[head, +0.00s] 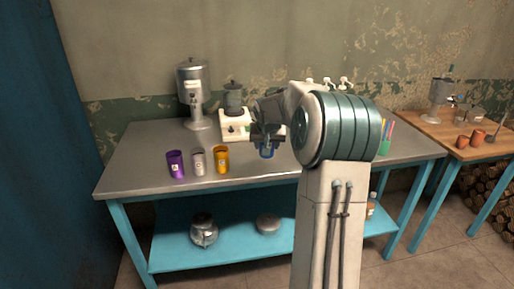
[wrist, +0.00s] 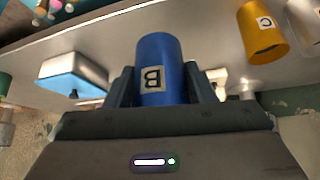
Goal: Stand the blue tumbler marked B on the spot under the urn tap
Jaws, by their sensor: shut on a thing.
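The blue tumbler marked B (wrist: 160,65) is between the two fingers of my gripper (wrist: 160,88) in the wrist view, its label facing the camera. In the head view the blue tumbler (head: 267,151) shows just below my gripper (head: 267,138), over the front part of the steel table; I cannot tell whether its base touches the top. My gripper is shut on it. The steel urn (head: 193,95) stands at the back left of the table, to the left of my gripper. The spot under its tap is too small to make out.
Purple (head: 176,164), grey (head: 198,161) and yellow (head: 221,159) tumblers stand in a row at the front left, between the urn and the table edge. A white appliance with a grey top (head: 234,122) stands right of the urn. My arm hides the table's right middle.

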